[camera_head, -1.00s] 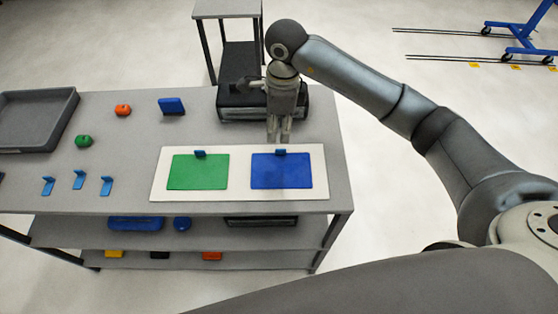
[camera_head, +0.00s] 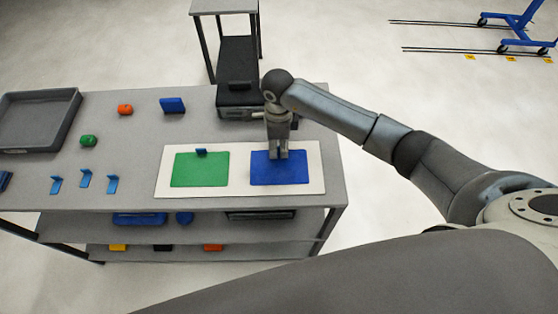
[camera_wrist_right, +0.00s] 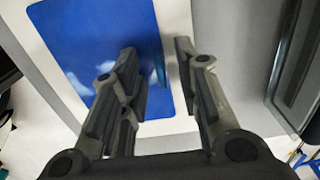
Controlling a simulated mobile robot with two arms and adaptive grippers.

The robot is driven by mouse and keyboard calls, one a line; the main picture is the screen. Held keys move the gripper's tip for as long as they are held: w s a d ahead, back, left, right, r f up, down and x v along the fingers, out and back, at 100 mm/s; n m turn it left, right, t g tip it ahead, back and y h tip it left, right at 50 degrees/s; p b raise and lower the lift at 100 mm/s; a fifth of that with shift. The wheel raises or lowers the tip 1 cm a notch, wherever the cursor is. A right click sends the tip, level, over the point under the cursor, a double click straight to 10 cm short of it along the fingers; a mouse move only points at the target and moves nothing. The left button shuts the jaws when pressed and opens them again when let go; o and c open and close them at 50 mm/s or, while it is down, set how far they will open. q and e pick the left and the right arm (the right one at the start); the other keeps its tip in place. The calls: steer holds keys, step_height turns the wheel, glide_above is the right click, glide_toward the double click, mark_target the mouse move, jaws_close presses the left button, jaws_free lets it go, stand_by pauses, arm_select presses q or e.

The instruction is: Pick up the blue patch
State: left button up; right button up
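The blue patch (camera_head: 280,175) lies flat on the right half of a white board (camera_head: 240,172) on the grey table. In the right wrist view the blue patch (camera_wrist_right: 95,40) fills the upper left and middle. A small upright blue tab (camera_wrist_right: 160,70) at its edge stands between the fingers. My right gripper (camera_head: 278,156) points down over the patch's far edge and hides the tab in the head view. In the right wrist view my right gripper (camera_wrist_right: 157,50) is open, one finger on each side of the tab. My left gripper is not in view.
A green patch (camera_head: 200,170) with its own tab lies to the left on the board. A black box (camera_head: 238,104) stands behind it. A grey tray (camera_head: 70,125), a green piece (camera_head: 88,140), an orange piece (camera_head: 125,109) and several small blue tabs lie further left.

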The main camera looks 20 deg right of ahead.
steer(key=shift+f, duration=0.2)
jaws_close()
steer(key=shift+r, duration=0.1)
